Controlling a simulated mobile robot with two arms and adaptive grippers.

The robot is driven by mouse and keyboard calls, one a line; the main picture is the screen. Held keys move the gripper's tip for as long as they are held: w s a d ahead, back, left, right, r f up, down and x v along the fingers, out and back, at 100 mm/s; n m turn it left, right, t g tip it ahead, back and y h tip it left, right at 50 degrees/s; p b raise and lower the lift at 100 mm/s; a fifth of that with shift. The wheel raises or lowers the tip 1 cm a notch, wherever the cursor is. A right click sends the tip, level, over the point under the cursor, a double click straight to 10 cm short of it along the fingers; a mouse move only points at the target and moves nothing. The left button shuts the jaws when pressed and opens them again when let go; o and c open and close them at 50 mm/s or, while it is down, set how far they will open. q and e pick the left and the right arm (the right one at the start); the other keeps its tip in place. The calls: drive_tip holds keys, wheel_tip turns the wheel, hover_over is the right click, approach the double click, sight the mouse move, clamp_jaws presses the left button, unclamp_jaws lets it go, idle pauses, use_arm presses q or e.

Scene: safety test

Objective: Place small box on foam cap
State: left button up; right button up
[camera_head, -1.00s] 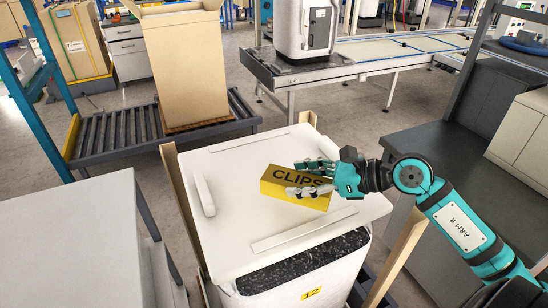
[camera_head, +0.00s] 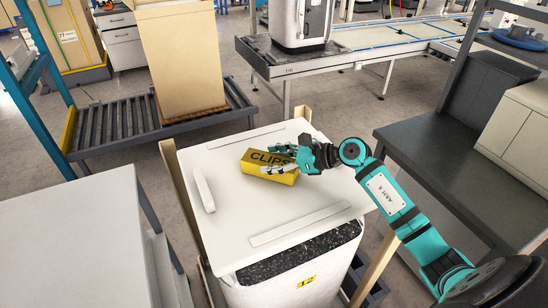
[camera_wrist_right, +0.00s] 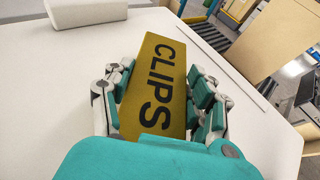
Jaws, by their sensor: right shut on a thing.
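The small box is a yellow block (camera_head: 256,164) lettered CLIPS, over the middle-to-back part of the white foam cap (camera_head: 240,225). It also shows in the right wrist view (camera_wrist_right: 153,82), its lettered face up, between the fingers. My right gripper (camera_head: 273,160) is shut on it, fingers along both long sides. The box is low over the cap; I cannot tell whether it touches. The foam cap is a flat white slab with raised strips near its edges, on top of a white-wrapped load marked 12. My left gripper is not in view.
A raised white bar (camera_head: 204,190) lies along the cap's left side. Wooden posts (camera_head: 186,208) stand at the load's corners. A grey table (camera_head: 70,215) is at the left, a dark bench (camera_head: 435,150) at the right. A tall carton (camera_head: 182,60) stands behind on a roller conveyor.

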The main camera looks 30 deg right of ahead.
drive_tip(key=shift+f, duration=0.15)
drive_tip(key=o, duration=1.3)
drive_tip(key=shift+c, duration=0.2)
drive_tip(key=shift+r, duration=0.25)
drive_tip(key=b+v, duration=0.3)
drive_tip(key=v, duration=0.8)
drive_tip(key=shift+s+d, duration=0.1)
drive_tip(key=shift+s, duration=0.1)
drive_tip(key=shift+s+d+r, duration=0.15)
drive_tip(key=shift+s+r, duration=0.05)
